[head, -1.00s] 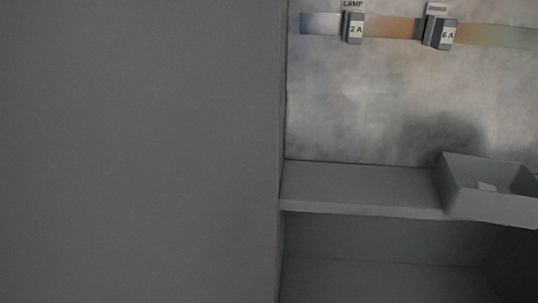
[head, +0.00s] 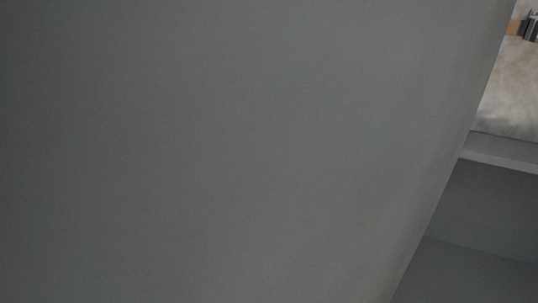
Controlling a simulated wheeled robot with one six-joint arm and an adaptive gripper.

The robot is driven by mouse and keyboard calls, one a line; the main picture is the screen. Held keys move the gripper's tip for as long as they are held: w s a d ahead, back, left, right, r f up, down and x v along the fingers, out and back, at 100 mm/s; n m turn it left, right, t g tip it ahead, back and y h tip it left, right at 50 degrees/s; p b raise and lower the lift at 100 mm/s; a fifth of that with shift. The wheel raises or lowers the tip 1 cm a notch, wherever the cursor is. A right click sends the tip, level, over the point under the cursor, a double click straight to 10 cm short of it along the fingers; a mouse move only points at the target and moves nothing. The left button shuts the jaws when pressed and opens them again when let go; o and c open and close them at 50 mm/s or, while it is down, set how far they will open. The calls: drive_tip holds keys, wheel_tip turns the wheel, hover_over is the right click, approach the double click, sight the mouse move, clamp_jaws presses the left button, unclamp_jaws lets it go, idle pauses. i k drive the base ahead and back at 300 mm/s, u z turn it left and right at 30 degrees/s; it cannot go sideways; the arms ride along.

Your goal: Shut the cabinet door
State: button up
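A large plain grey panel (head: 210,150), which looks like the cabinet door, fills most of the head view from the left edge to a slanting right edge. Past that edge, a strip of the cabinet inside shows at the right, so the door stands open. A grey shelf (head: 505,149) crosses this strip, with a dark space below it. My gripper is not in view, and no handle shows.
Part of a small dark device (head: 531,26) is cut off at the top right corner. The panel hides everything on the left.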

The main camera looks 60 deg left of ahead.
sight(151, 150)
drive_tip(key=k, duration=0.55)
drive_tip(key=z, duration=1.25)
drive_tip(key=k, duration=1.65)
drive_tip(key=u, duration=2.5)
drive_tip(key=k, duration=0.8)
drive_tip(key=z, duration=0.7)
